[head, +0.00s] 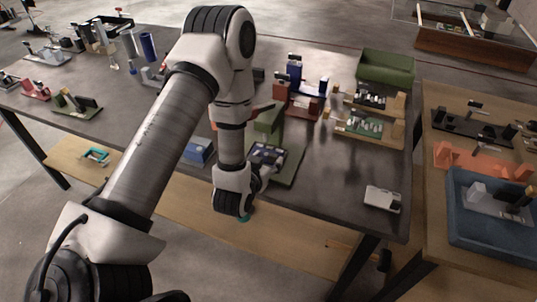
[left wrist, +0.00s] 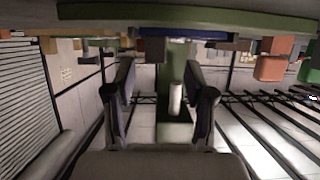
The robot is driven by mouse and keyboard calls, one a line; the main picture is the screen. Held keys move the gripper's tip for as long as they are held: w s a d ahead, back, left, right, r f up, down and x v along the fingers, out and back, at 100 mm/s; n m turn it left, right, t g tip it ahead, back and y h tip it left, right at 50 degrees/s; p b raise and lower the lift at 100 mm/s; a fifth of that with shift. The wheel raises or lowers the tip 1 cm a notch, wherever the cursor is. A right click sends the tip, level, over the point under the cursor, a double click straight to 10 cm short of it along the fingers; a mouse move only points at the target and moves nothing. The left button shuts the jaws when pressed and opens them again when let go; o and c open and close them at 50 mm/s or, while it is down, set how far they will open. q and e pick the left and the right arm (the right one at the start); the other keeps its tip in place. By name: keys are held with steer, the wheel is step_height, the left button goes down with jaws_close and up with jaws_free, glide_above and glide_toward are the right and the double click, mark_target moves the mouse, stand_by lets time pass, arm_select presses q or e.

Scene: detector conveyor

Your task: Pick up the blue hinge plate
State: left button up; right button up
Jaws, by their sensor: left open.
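My left gripper (head: 262,176) is at the front edge of the dark table, beside a green fixture (head: 291,165) that carries dark blue and pale blocks (head: 268,154). In the left wrist view the two fingers of my left gripper (left wrist: 158,82) are spread apart with nothing held. A flat blue piece (left wrist: 192,33) shows beyond the fingertips, against green parts at the top of that view. I cannot tell for sure that it is the hinge plate. My right gripper is not seen.
A green bin (head: 385,67), wooden-sided fixtures (head: 370,127) and a white device (head: 382,199) stand on the dark table's right part. A blue tray (head: 490,239) is on the wooden table at right. Bare tabletop (head: 335,175) lies right of the green fixture.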

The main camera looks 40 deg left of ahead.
mark_target(273, 155)
arm_select(q)
steer(key=x, duration=0.3)
steer(key=shift+w+d+p, duration=0.3)
steer(key=shift+w+p, duration=0.1)
steer(key=shift+w+a+f, duration=0.1)
steer(key=shift+w+f, duration=0.05)
steer(key=shift+w, duration=0.1)
steer(key=shift+s+a, duration=0.1)
steer(key=shift+s, duration=0.1)
steer(key=shift+w, duration=0.15)
jaws_close()
